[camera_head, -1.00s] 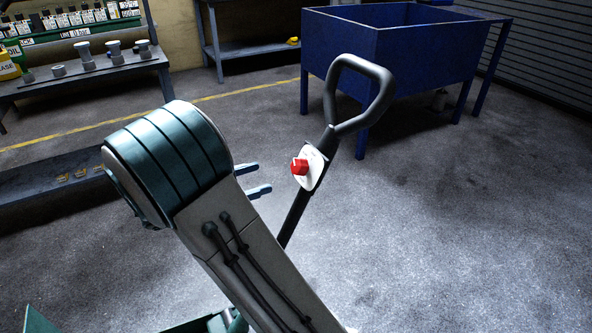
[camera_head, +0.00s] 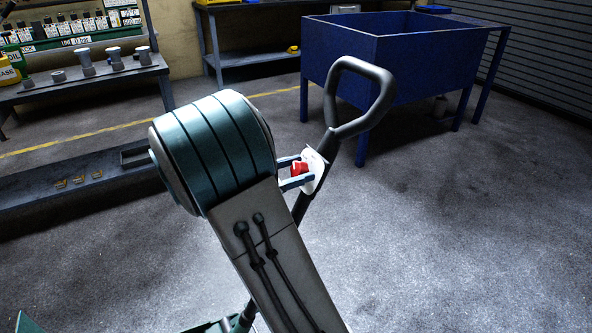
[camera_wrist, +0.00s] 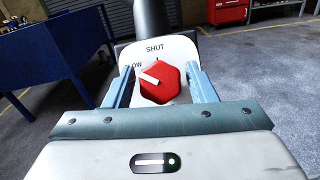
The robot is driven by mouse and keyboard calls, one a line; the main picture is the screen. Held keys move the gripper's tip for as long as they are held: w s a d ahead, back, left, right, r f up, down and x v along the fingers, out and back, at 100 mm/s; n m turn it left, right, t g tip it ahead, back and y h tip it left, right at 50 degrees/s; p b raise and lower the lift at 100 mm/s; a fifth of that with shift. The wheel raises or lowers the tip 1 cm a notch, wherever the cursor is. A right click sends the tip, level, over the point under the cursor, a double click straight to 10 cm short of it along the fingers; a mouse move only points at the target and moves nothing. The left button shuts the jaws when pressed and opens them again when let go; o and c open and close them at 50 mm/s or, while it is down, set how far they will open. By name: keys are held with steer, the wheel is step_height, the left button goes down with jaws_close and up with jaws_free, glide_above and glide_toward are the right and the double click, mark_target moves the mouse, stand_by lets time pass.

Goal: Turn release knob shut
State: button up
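The red release knob (camera_head: 299,168) sits on a white plate (camera_head: 317,165) on the jack's handle shaft. In the wrist view the knob (camera_wrist: 165,90) fills the middle, and its white pointer bar points to the upper left, toward a partly hidden label ending in "OW". The word "SHUT" is printed on the plate (camera_wrist: 172,52) above the knob. My gripper (camera_wrist: 160,72) is open, with one blue finger on each side of the knob and a narrow gap on both sides. It also shows in the head view (camera_head: 302,170), with its fingers at the plate.
The jack's black loop handle (camera_head: 384,100) rises above the knob. A blue tub on legs (camera_head: 420,55) stands behind it. The floor at right is clear.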

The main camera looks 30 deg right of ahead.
steer(key=c, duration=0.6)
steer(key=shift+m, duration=0.4)
steer(key=m+g+y+p, duration=0.1)
steer(key=m+g, duration=0.2)
steer(key=m, duration=0.2)
steer(key=shift+m+p, duration=0.4)
steer(key=m+g+y, duration=0.1)
steer(key=m, duration=0.2)
steer(key=m+g+y+p, duration=0.1)
steer(key=m, duration=0.2)
steer(key=shift+m, duration=0.3)
steer(key=o, duration=1)
